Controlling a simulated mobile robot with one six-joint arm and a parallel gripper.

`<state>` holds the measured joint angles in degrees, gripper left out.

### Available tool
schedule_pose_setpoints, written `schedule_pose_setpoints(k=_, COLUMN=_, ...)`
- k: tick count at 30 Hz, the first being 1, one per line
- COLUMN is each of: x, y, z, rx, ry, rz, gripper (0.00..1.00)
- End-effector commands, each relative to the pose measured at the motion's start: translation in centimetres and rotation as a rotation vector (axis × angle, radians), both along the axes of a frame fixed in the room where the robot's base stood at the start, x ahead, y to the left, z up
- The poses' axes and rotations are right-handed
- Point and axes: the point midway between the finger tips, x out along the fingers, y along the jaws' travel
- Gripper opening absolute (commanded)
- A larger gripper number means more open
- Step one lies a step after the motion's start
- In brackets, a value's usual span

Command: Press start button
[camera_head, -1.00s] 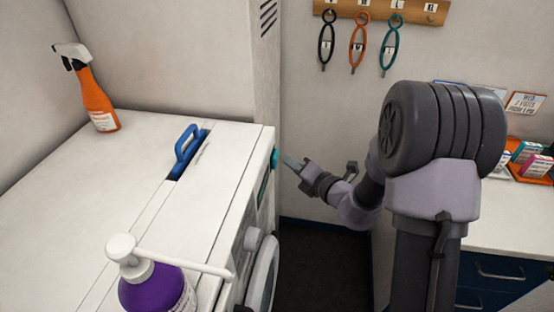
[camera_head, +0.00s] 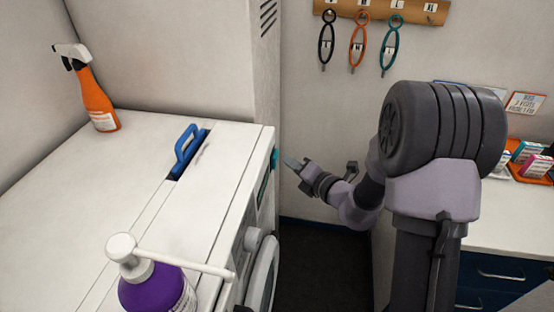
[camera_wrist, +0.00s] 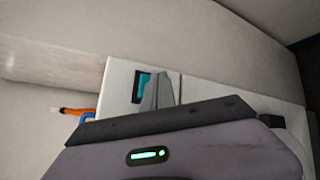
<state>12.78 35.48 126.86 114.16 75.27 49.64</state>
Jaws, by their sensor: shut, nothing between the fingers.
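The white machine (camera_head: 225,205) stands at the left with its front facing right. A teal part (camera_head: 274,160) shows edge-on near the far end of its front. In the wrist view it is a teal patch (camera_wrist: 146,84) in a dark frame, partly covered by my fingers. I cannot tell whether it is the start button or a display; no label is readable. My gripper (camera_head: 289,161) is shut and empty, its tips pointing at the machine's front close to the teal part. A narrow gap seems to separate them in the head view. The fingers (camera_wrist: 163,90) also show in the wrist view.
A blue handle (camera_head: 186,148), an orange spray bottle (camera_head: 97,100) and a purple pump bottle (camera_head: 150,290) are on the machine's top. A counter with drawers (camera_head: 505,270) stands right. Dark floor lies between.

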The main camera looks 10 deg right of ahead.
Motion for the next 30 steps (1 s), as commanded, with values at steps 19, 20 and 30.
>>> schedule_pose_setpoints(k=19, x=0.19, y=0.67, z=0.07, rx=0.0, ry=0.0, rz=0.002, gripper=0.0)
schedule_pose_setpoints(k=20, x=0.22, y=0.77, z=0.07, rx=0.0, ry=0.0, rz=0.002, gripper=0.0)
schedule_pose_setpoints(k=30, x=0.27, y=0.83, z=0.01, rx=0.0, ry=0.0, rz=0.0, gripper=0.0)
